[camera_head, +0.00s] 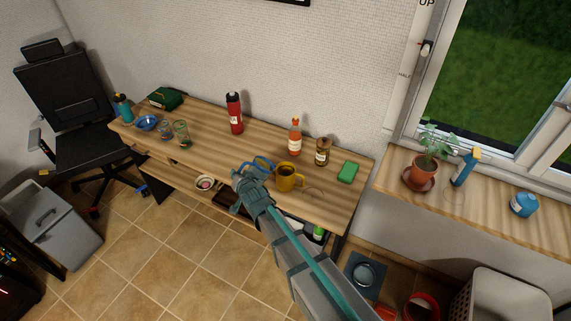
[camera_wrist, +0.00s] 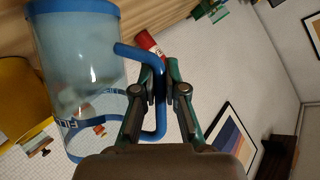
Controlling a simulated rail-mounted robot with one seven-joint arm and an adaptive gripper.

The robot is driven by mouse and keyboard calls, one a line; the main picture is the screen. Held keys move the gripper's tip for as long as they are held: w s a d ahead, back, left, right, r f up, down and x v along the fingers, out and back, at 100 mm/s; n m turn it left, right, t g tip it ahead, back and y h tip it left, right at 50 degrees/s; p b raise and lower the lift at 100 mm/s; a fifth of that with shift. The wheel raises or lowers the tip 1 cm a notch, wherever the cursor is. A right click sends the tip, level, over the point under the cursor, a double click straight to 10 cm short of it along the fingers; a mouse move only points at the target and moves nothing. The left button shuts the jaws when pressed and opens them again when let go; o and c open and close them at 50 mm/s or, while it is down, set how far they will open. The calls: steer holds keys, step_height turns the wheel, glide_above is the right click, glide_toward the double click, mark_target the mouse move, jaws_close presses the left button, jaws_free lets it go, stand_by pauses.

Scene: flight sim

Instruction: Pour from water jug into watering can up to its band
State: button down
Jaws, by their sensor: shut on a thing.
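A clear jug (camera_wrist: 80,60) with blue rims, a blue handle (camera_wrist: 160,105) and partly visible lettering fills the left of the wrist view. My gripper (camera_wrist: 166,88) is shut on the handle. In the head view, my gripper (camera_head: 243,182) is over the desk's front edge, and the jug's blue rim (camera_head: 262,160) shows just beyond it, left of the yellow mug (camera_head: 286,180). The jug looks tilted in the wrist view. I cannot tell its water level or whether it touches the desk. I cannot pick out the watering can for certain.
The desk (camera_head: 210,155) also holds a red bottle (camera_head: 234,113), an orange-capped sauce bottle (camera_head: 295,137), a brown bottle (camera_head: 322,151), a green sponge (camera_head: 348,172) and glasses at left. The windowsill (camera_head: 480,203) holds a potted plant (camera_head: 420,172), a spray bottle (camera_head: 464,168) and a blue container (camera_head: 523,205).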

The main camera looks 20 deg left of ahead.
mark_target(240, 169)
steer(key=shift+w+d+r, duration=0.1)
steer(key=shift+d+r, duration=0.05)
steer(key=shift+r, duration=0.2)
steer(key=shift+w+b, duration=0.1)
steer(key=shift+b, duration=0.2)
steer(key=shift+w+d+r+m+g+y+b, duration=0.2)
steer(key=shift+r+m+y+b, duration=0.25)
steer(key=shift+b, duration=0.9)
steer(key=shift+w+d+r+m+g+y+b, duration=0.2)
steer(key=shift+r+b, duration=0.35)
steer(key=shift+b, duration=0.75)
steer(key=shift+r+b, duration=0.3)
steer(key=shift+b, duration=0.15)
steer(key=shift+w+d+r+m+y+b, duration=0.15)
steer(key=shift+r+m+b, duration=0.15)
steer(key=shift+r+b, duration=0.2)
steer(key=shift+d+r+m+y+b, duration=0.1)
steer(key=shift+r+m+b, duration=0.2)
steer(key=shift+b, duration=0.3)
steer(key=shift+w+d+r+m+g+y+b, duration=0.15)
steer(key=shift+d+r+m+b, duration=0.1)
steer(key=shift+r+b, duration=0.2)
steer(key=shift+w+d+r+m+g+y+b, duration=0.1)
steer(key=shift+r+m+g+y+b, duration=0.1)
steer(key=shift+r+b, duration=0.2)
stand_by(1.6)
